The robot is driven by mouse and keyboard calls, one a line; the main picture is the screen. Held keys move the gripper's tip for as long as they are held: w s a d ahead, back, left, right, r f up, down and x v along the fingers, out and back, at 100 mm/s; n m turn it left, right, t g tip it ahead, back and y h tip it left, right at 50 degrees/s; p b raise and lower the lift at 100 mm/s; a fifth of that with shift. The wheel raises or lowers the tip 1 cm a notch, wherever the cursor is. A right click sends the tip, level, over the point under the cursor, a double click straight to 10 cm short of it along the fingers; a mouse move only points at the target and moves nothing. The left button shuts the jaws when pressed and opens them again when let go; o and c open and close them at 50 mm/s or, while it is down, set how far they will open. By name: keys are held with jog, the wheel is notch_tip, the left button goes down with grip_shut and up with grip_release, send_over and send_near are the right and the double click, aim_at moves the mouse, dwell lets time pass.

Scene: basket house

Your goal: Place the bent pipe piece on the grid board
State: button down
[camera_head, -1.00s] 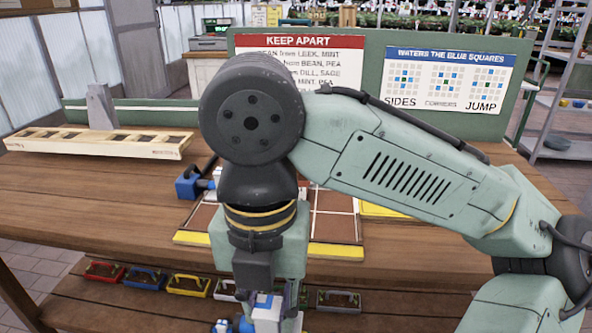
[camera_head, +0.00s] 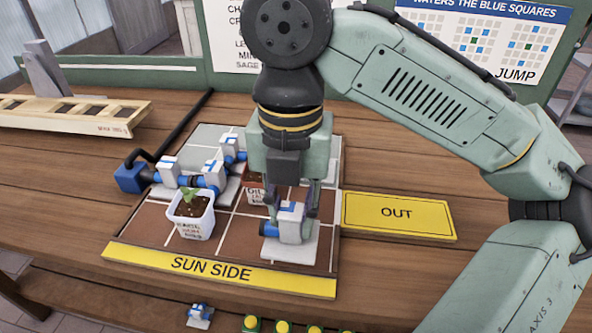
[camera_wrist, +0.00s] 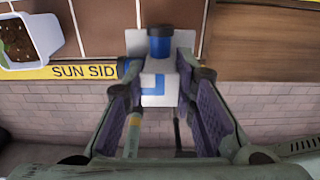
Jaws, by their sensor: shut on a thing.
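My gripper (camera_head: 292,208) points down in the head view and is shut on the bent pipe piece (camera_head: 290,225). The piece has a white body with blue markings, blue ends and a flat grey base. It also shows between the fingers in the wrist view (camera_wrist: 158,75). In the head view it overlaps the front right squares of the grid board (camera_head: 220,257), which has brown and grey squares. Whether its base touches the board, I cannot tell. In the wrist view it overlaps the board's front edge beside the yellow SUN SIDE strip (camera_wrist: 80,71).
Several joined pipe pieces (camera_head: 213,172) run from a blue block (camera_head: 130,178) at the board's left. A white pot with a seedling (camera_head: 193,220) and a labelled pot (camera_head: 256,194) stand on squares. A yellow OUT plate (camera_head: 398,215) lies right. Another pipe piece (camera_head: 200,314) is below in front.

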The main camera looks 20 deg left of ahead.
jog(key=w, duration=0.4)
jog(key=w+a+f, duration=0.1)
jog(key=w, duration=0.2)
jog(key=w+p, duration=0.1)
jog(key=w, duration=0.3)
jog(key=shift+w+a+f, duration=0.15)
jog(key=shift+w+a, duration=0.15)
jog(key=shift+a, duration=0.05)
jog(key=shift+f, duration=1.7)
jog(key=shift+f, duration=0.15)
jog(key=c, duration=1.3)
grip_release()
notch_tip(320, 180, up, 12)
jog(key=shift+r+p, duration=0.2)
jog(key=shift+p, duration=0.35)
